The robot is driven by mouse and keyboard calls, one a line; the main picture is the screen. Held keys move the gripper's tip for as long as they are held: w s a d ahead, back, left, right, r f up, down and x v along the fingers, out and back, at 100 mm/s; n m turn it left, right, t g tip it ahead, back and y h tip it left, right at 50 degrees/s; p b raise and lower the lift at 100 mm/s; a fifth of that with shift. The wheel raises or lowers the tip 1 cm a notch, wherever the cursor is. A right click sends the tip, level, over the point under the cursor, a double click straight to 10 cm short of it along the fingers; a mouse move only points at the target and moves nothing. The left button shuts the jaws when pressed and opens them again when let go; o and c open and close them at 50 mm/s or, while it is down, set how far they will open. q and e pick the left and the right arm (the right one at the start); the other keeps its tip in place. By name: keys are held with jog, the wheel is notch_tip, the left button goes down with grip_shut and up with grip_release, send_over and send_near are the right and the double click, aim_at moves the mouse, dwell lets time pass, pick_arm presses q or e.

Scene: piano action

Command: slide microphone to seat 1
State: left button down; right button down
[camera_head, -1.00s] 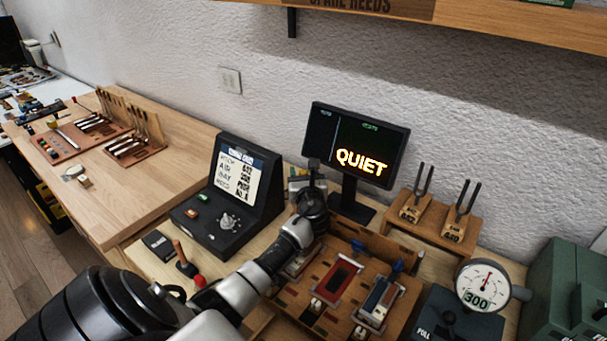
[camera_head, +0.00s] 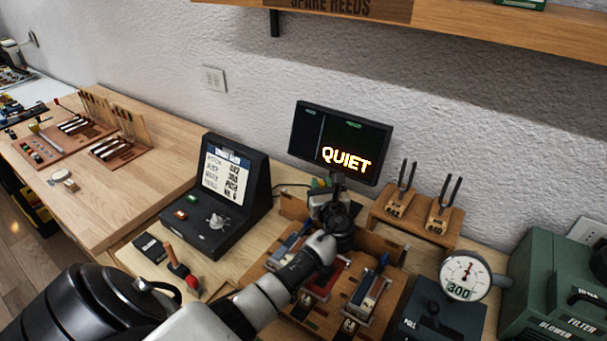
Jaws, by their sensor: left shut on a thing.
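My left gripper (camera_head: 338,190) is over the back of the wooden reed block (camera_head: 262,272), just in front of the monitor's stand. It is shut on what looks like the microphone, which is mostly hidden behind my gripper and wrist. A small grey piece (camera_head: 320,203) shows just left of the fingers; I cannot tell if it is part of the microphone. The block has a left seat with a reed (camera_head: 289,243), a red middle seat partly covered by my arm, and a right seat with a reed (camera_head: 367,290). I cannot read seat numbers. My right gripper is not in view.
The monitor (camera_head: 340,143) reads QUIET. Tuning forks on a wooden stand (camera_head: 412,215) and a dial gauge (camera_head: 464,277) reading 300 stand to the right.

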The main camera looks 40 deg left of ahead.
pick_arm(q)
jog(key=shift+d, duration=0.35)
jog(key=c, duration=1)
grip_release()
jog(key=shift+o, duration=0.2)
jog(key=b+v, duration=0.1)
jog(key=v, duration=0.9)
jog(key=shift+s+d+b, duration=0.2)
jog(key=shift+d+b, duration=0.1)
jog(key=shift+b, duration=0.1)
